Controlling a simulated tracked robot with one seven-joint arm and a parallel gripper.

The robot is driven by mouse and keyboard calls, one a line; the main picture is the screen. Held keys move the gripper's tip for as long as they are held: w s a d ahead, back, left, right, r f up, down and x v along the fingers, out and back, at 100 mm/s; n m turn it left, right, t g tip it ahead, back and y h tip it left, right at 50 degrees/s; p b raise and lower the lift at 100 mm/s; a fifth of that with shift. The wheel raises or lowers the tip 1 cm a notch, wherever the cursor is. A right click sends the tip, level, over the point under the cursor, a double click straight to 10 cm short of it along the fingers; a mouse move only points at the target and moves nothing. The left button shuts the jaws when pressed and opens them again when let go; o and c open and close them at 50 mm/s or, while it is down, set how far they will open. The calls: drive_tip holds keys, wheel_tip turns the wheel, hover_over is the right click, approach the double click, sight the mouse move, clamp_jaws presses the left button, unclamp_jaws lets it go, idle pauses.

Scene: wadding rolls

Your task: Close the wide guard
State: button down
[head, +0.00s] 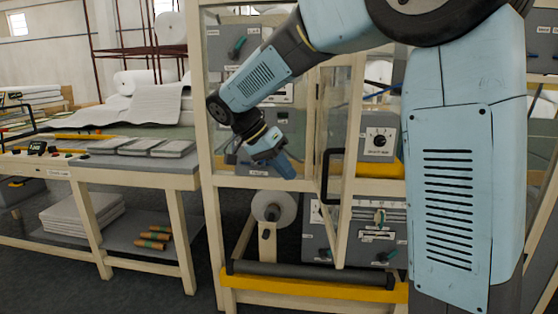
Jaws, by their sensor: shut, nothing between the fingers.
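A cream-framed clear guard door (345,165) with a black bar handle (327,175) stands in the middle of the machine front. It appears swung open toward me and is seen nearly edge-on. I take it to be the wide guard; no label on it is readable. My gripper (284,168) is shut and empty, left of the handle and apart from it in the picture. It points down and to the right, in front of the machine's grey panels. My arm hides part of the upper opening and the right side of the machine.
Below are a white roll (273,207), a grey panel with knobs (375,225) and a yellow front bar (310,285). A cream post (205,150) bounds the opening on the left. A workbench with grey pads (155,147) stands further left. Floor shows between them.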

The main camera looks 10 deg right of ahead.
drive_tip(key=s+d+f, duration=0.3)
drive_tip(key=d, duration=0.2)
drive_tip(key=shift+d+f, duration=0.15)
drive_tip(key=shift+d, duration=0.1)
idle(0.3)
